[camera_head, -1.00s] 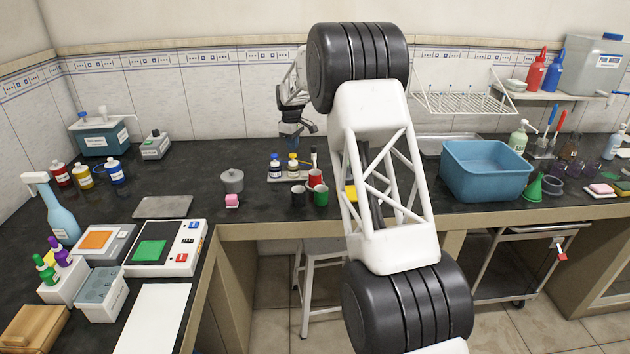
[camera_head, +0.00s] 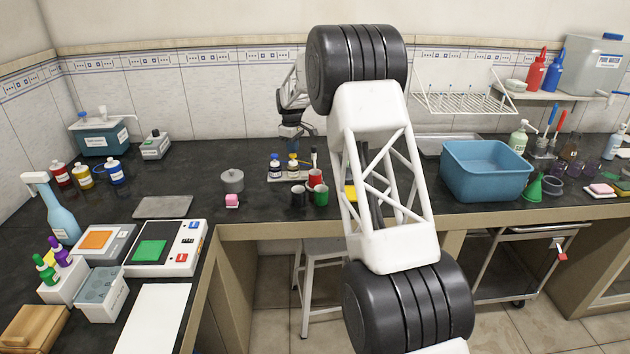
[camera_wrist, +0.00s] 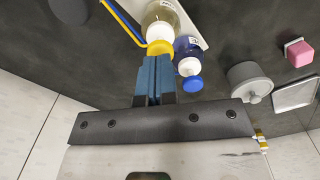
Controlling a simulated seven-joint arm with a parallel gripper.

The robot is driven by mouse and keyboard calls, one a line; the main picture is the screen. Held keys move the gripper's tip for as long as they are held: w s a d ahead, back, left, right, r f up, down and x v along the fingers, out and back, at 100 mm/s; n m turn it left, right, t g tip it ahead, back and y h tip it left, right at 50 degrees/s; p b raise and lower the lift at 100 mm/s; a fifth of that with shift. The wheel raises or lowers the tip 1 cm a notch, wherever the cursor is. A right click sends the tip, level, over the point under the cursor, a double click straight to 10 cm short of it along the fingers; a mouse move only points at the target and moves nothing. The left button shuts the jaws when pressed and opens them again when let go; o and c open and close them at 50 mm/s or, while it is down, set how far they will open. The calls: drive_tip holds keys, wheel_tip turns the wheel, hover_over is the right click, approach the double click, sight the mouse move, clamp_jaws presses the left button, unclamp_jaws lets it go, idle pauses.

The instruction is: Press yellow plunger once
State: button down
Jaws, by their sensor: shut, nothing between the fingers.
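A bottle with a yellow plunger (camera_wrist: 160,47) on a white collar stands below my gripper (camera_wrist: 153,62). The blue fingers are shut together and empty, with their tips at the edge of the yellow plunger in the wrist view; I cannot tell whether they touch it. In the head view the yellow-topped bottle (camera_head: 293,169) stands on a small white tray on the back bench, with my gripper (camera_head: 294,149) just above it. A bottle with a blue plunger (camera_wrist: 190,66) stands close beside it, and it also shows in the head view (camera_head: 275,170).
A grey lidded pot (camera_wrist: 250,82) and a pink block (camera_wrist: 298,52) stand right of the bottles in the wrist view. Black, red and green cups (camera_head: 320,194) stand in front of the tray. A blue basin (camera_head: 485,172) is further right.

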drive_tip(key=shift+f, duration=1.2)
drive_tip(key=shift+r, duration=1.75)
drive_tip(key=shift+r, duration=0.15)
drive_tip(key=shift+r, duration=2.95)
drive_tip(key=shift+s+r, duration=0.1)
